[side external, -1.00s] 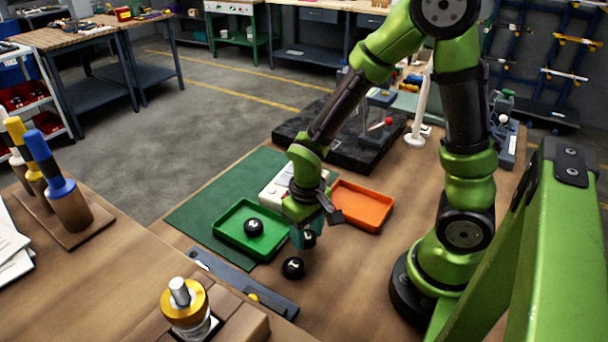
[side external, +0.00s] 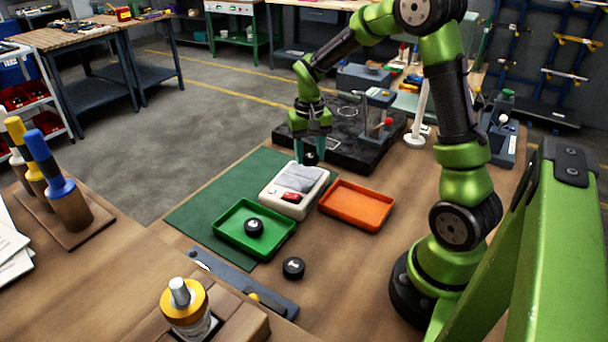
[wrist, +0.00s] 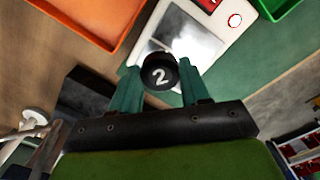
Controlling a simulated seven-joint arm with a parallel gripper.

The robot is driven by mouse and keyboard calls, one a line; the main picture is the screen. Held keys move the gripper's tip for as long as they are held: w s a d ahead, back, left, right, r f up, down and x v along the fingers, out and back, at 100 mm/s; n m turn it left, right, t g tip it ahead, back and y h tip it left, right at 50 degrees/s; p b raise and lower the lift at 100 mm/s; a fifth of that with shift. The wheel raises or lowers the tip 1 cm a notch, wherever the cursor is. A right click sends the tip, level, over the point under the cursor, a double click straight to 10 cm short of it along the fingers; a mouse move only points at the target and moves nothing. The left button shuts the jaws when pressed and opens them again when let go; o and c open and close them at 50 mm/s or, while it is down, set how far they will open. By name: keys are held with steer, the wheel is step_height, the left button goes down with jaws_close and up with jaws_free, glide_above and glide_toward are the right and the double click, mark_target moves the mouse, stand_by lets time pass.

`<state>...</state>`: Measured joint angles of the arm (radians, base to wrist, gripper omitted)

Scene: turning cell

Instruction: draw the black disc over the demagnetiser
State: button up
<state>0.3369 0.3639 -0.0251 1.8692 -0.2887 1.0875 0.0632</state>
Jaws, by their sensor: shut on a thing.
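My gripper (side external: 311,150) is shut on a black disc (side external: 310,158), which shows a white "2" in the wrist view (wrist: 160,72). It holds the disc in the air near the far end of the demagnetiser (side external: 280,199). The demagnetiser is a cream box with a grey top plate and a red switch; it also shows in the wrist view (wrist: 233,45). I cannot tell exactly how high the disc is above it. A second black disc (side external: 254,227) lies in the green tray (side external: 222,234). A third black disc (side external: 293,268) lies on the wooden bench.
An orange tray (side external: 352,222) sits right of the demagnetiser. A dark granite plate (side external: 350,153) with a gauge stand (side external: 377,115) is behind. A grey metal bar (side external: 230,278) lies in front. The green mat (side external: 195,213) is partly bare.

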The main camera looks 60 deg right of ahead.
mark_target(297, 179)
steer(key=shift+w+d+r+m, duration=0.15)
steer(key=shift+w+d+r, duration=0.1)
steer(key=shift+w+d, duration=0.35)
steer(key=shift+w+d+r+m, duration=0.2)
steer(key=shift+w+d, duration=0.2)
steer(key=shift+d, duration=0.25)
steer(key=shift+w+r, duration=0.15)
steer(key=shift+w, duration=0.05)
steer(key=shift+f, duration=2.5)
steer(key=shift+f, duration=0.4)
steer(key=shift+a, duration=0.1)
steer(key=shift+a, duration=0.6)
steer(key=shift+a, duration=0.15)
steer(key=shift+s+a, duration=0.1)
steer(key=shift+a, duration=1.55)
